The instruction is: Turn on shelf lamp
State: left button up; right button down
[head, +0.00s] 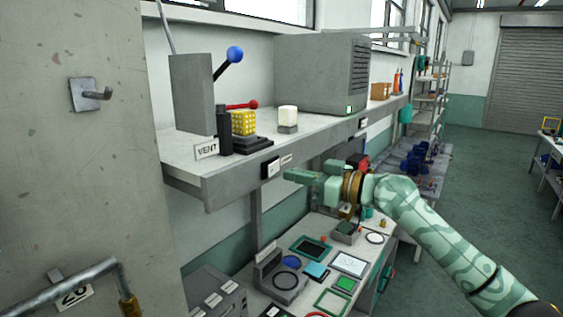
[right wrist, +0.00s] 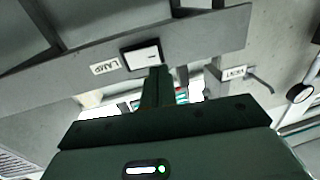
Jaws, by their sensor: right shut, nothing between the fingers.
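The lamp switch, a white rocker in a black frame, is on the front edge of the grey shelf (head: 225,183); it shows in the head view (head: 270,168) and the right wrist view (right wrist: 142,55). A label reading LAMP (right wrist: 104,66) is beside it. My right gripper (head: 287,176) is shut and empty, its fingertips close in front of the switch; in the right wrist view the fingers (right wrist: 157,88) overlap its lower edge. I cannot tell whether they touch. A cream block on a grey base (head: 288,116), possibly the lamp, stands on the shelf. My left gripper is out of view.
A VENT label (head: 206,150), a blue-knobbed lever (head: 235,54), a red-knobbed lever (head: 243,105) and a yellow gridded block (head: 243,123) are on the shelf's left part. A grey vented cabinet (head: 320,75) stands behind. A bench with several devices (head: 335,270) lies below.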

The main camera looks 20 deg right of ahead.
aim_at(269, 171)
jog(key=p+x, duration=0.1)
jog(key=x, duration=0.2)
jog(key=shift+w+a, duration=0.2)
jog(key=shift+w, duration=0.05)
jog(key=shift+f, duration=0.1)
